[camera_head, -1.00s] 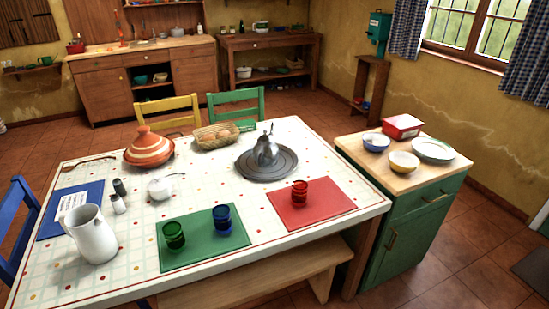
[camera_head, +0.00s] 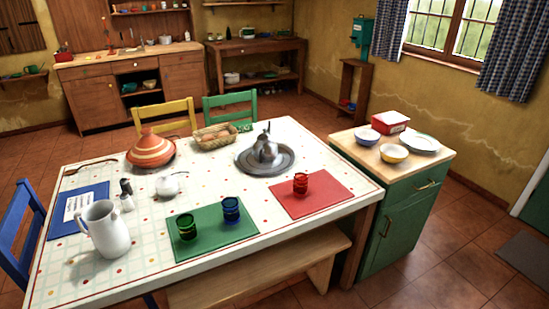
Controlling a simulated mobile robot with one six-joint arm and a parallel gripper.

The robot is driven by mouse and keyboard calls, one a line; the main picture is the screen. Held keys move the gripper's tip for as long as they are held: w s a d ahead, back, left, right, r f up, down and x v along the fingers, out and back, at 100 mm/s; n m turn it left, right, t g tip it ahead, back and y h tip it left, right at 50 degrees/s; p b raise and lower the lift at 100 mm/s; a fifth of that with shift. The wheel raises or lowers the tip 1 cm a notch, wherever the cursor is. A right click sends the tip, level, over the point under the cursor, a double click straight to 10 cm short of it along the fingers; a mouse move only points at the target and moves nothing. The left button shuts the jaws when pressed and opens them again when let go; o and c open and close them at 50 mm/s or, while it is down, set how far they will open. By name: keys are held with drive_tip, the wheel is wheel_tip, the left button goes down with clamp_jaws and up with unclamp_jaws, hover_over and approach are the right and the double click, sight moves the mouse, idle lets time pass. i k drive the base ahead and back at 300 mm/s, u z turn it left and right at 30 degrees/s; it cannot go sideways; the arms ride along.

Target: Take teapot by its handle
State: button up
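A silver-grey metal teapot (camera_head: 266,150) stands on a round dark grey tray (camera_head: 246,165) near the back right part of the dining table. It looks upright, with a pointed lid on top. Its handle is too small and dark to make out clearly. Nothing touches the teapot except the tray under it. My gripper is not in view.
The table (camera_head: 225,280) also holds an orange tagine (camera_head: 152,152), a basket (camera_head: 214,138), a white pitcher (camera_head: 105,232), a red glass (camera_head: 300,184) on a red mat (camera_head: 335,196), and green and blue glasses. A green cabinet (camera_head: 400,230) stands close at right. Chairs and a bench (camera_head: 265,275) flank the table.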

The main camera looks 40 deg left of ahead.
sight(265, 149)
drive_tip(key=u, duration=4.15)
drive_tip(key=i, duration=0.2)
drive_tip(key=z, duration=1.5)
drive_tip(key=i, duration=0.55)
drive_tip(key=u, duration=0.1)
